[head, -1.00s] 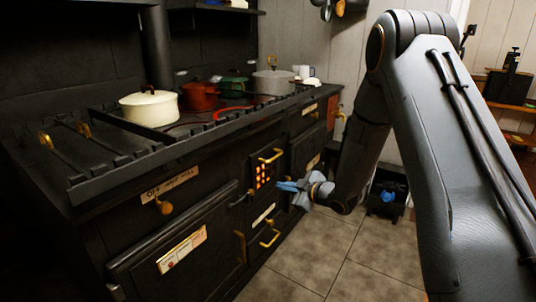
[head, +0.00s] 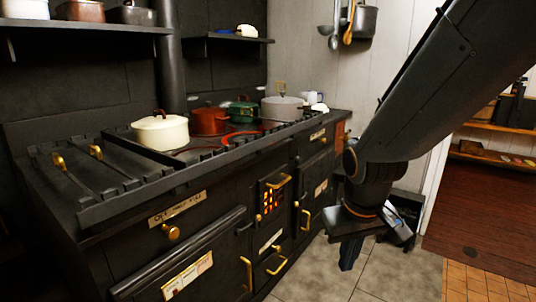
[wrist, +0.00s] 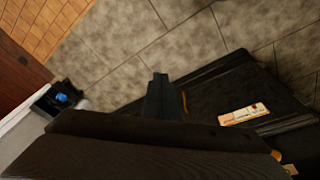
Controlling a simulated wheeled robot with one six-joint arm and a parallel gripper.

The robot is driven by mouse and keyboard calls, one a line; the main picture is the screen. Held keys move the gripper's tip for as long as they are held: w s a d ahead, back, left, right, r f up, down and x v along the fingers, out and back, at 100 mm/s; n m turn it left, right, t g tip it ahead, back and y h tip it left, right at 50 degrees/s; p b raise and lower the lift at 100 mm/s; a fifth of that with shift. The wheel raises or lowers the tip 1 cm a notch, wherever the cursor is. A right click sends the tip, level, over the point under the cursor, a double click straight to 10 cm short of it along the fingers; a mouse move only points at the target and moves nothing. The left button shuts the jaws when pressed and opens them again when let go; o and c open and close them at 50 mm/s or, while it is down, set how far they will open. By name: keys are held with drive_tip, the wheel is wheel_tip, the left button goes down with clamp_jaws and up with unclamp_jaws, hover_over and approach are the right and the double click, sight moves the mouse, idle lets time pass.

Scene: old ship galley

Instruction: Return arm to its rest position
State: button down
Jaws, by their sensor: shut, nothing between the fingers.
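My gripper (head: 347,254) hangs at the end of my arm in the head view, pointing down over the tiled floor in front of the stove's right part. Its fingers are together with nothing between them. In the wrist view the dark fingers (wrist: 162,98) show near the middle, above the floor. The arm comes in from the upper right of the head view and bends down at the wrist.
A black stove (head: 210,226) fills the left, with a cream pot (head: 160,133), a red pot (head: 209,121), a green pot (head: 243,113) and a grey pot (head: 279,109) on top. A dark bin with a blue item (wrist: 61,98) stands on the floor. Tiled floor (head: 318,268) is clear.

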drive_tip(key=s+a+r+m+g, duration=0.1)
drive_tip(key=s+a+r+g, duration=0.1)
drive_tip(key=s, duration=0.8)
drive_tip(key=d+r+m+p, duration=0.1)
drive_tip(key=d+r+p, duration=0.3)
drive_tip(key=p, duration=0.8)
drive_tip(key=shift+s+d+r, duration=0.15)
drive_tip(key=shift+d+r, duration=0.15)
drive_tip(key=shift+r, duration=0.55)
